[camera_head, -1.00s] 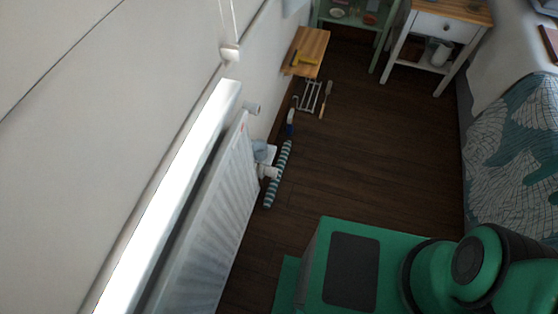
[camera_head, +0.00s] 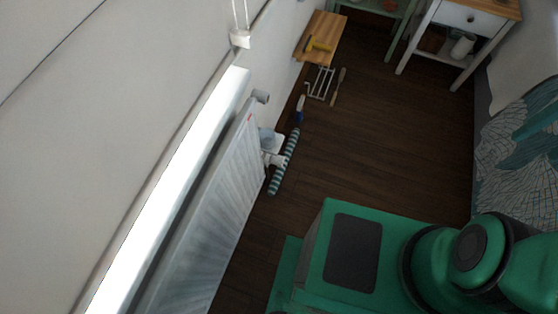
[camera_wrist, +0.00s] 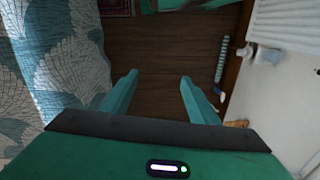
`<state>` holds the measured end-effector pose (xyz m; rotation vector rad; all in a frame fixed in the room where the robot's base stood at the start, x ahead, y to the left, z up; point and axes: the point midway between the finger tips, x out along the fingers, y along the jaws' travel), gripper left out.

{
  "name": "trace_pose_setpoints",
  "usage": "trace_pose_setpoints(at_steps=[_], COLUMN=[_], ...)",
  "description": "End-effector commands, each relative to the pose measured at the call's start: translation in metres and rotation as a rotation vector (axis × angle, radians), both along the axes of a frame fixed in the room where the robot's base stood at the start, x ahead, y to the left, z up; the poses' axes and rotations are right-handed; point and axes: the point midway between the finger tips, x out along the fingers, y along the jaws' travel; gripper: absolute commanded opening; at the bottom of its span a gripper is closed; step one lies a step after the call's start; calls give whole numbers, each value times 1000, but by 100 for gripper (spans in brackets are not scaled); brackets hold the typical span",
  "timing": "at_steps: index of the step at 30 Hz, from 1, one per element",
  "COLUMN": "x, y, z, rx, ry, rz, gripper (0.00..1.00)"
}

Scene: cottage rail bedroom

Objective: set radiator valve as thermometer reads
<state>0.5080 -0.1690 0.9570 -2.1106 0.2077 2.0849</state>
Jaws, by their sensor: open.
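The white ribbed radiator (camera_head: 222,200) stands along the wall at the left in the head view. A small light grey valve knob (camera_head: 261,96) sticks out at its far top end. A white valve-like fitting (camera_head: 272,159) shows lower on the same end, beside a pale blue item. The radiator also shows at the upper right of the wrist view (camera_wrist: 285,25), with a white fitting (camera_wrist: 268,56) at its lower end. I cannot make out a thermometer. My gripper (camera_wrist: 155,80) is open and empty over the dark floor, apart from the radiator; it is not clear in the head view.
A striped roll (camera_head: 284,162) lies on the floor beside the radiator. A wooden shelf (camera_head: 322,36) with a yellow-handled tool stands beyond. A white side table (camera_head: 465,20) and a bed with patterned cover (camera_head: 520,145) are at the right. Dark floor (camera_head: 390,140) between is clear.

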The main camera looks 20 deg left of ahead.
Motion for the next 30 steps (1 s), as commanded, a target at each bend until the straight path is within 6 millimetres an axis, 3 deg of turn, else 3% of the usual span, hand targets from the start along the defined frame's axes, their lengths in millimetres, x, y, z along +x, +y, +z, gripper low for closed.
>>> trace_pose_setpoints(at_steps=[1,6,15,24,30], x=[20,81,176,241,265], y=[3,20,71,141,196], z=[-9,-37,-109,-201,-268], rx=[7,37,127,251,346], ry=[3,-21,-86,-191,-288], rz=[69,300,690,1029,1219], gripper=[55,55,55,55,55])
